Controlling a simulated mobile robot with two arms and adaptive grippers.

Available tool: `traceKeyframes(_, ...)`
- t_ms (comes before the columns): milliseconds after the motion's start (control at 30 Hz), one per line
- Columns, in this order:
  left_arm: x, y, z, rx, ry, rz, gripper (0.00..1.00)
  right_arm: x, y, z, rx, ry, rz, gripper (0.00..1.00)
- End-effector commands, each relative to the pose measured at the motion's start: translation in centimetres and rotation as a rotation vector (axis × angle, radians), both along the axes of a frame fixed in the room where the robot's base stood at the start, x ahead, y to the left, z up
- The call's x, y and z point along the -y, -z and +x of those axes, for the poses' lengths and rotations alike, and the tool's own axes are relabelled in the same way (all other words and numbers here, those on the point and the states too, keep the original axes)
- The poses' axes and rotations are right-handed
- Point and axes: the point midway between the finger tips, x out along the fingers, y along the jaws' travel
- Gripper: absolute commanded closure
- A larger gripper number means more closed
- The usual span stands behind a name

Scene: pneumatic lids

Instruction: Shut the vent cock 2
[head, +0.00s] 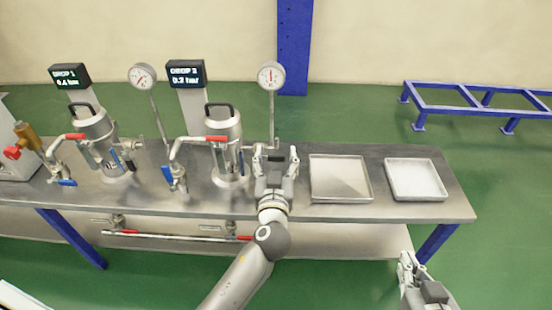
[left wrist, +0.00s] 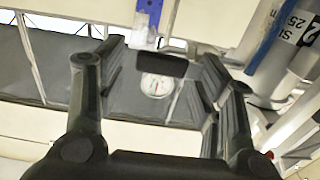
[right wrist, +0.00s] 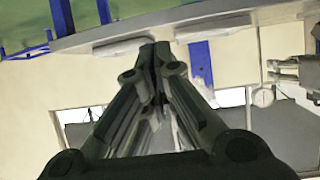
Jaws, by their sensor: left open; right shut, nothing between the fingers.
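The metal vessel of drop 2 (head: 223,125) stands on the bench with a red lever (head: 216,139) across its front. A blue lever (head: 241,161) hangs at its right side; I cannot tell for certain which lever is vent cock 2. My left gripper (head: 275,152) is open and empty just right of that lever, apart from it. In the left wrist view the open fingers (left wrist: 158,62) frame a gauge further off, and a blue lever (left wrist: 266,32) shows beside the labelled vessel. My right gripper (head: 408,262) is shut and empty in front of the bench; its closed tips (right wrist: 154,50) show in its wrist view.
The drop 2 gauge (head: 271,75) stands on a thin post behind my left gripper. Another blue lever (head: 167,174) sits left of the vessel. Drop 1's vessel (head: 93,130) is further left. Two shallow trays (head: 341,199) (head: 418,197) lie to the right.

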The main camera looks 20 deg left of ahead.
Motion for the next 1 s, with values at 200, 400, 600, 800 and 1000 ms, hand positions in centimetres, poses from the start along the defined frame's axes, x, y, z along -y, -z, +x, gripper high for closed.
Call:
traceKeyframes(200, 0.0, 0.0, 0.0, 0.0, 0.0, 0.0, 0.42, 0.0, 0.0, 0.0, -0.001, 0.0, 0.0, 1.0)
traceKeyframes(400, 0.0, 0.0, 0.0, 0.0, 0.0, 0.0, 0.67, 0.0, 0.0, 0.0, -0.001, 0.0, 0.0, 1.0)
traceKeyframes(600, 0.0, 0.0, 0.0, 0.0, 0.0, 0.0, 0.85, 0.0, 0.0, 0.0, -0.001, 0.0, 0.0, 1.0)
traceKeyframes(800, 0.0, 0.2, 0.0, -0.008, -0.001, 0.025, 0.85, -0.1, -0.1, 0.1, 0.015, -0.001, 0.004, 1.0)
traceKeyframes(1000, 0.1, 0.7, 0.0, -0.033, -0.001, 0.112, 0.85, -0.4, -1.5, 1.0, 0.091, -0.006, 0.02, 1.0)
